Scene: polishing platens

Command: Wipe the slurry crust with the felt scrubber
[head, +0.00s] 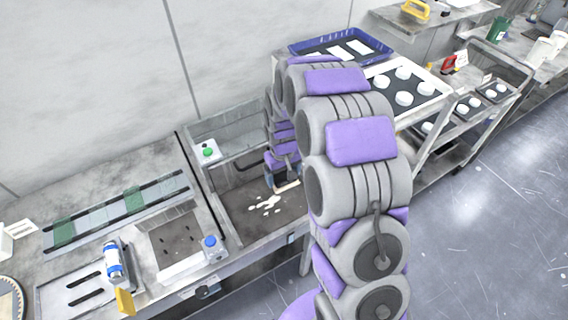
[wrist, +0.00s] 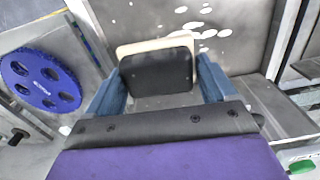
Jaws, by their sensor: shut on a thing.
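The slurry crust (head: 264,203) is a patch of several cream-white blotches on the dark grey floor of a recessed metal basin (head: 235,222). It also shows at the top of the wrist view (wrist: 204,22). My gripper (wrist: 160,78), with blue fingers, is shut on the felt scrubber (wrist: 157,70), a black block with a cream pad along its far edge. In the head view the scrubber's cream edge (head: 288,187) shows low in the basin, just right of the blotches. My arm hides part of the basin there. I cannot tell whether the pad touches the floor.
Raised basin walls surround the work area. A green button box (head: 208,151) stands on the rim. A blue perforated disc (wrist: 41,80) lies left in the wrist view. A blue-capped bottle (head: 211,246) and a blue-and-white cylinder (head: 115,262) stand left. A cart with white pucks (head: 404,98) stands right.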

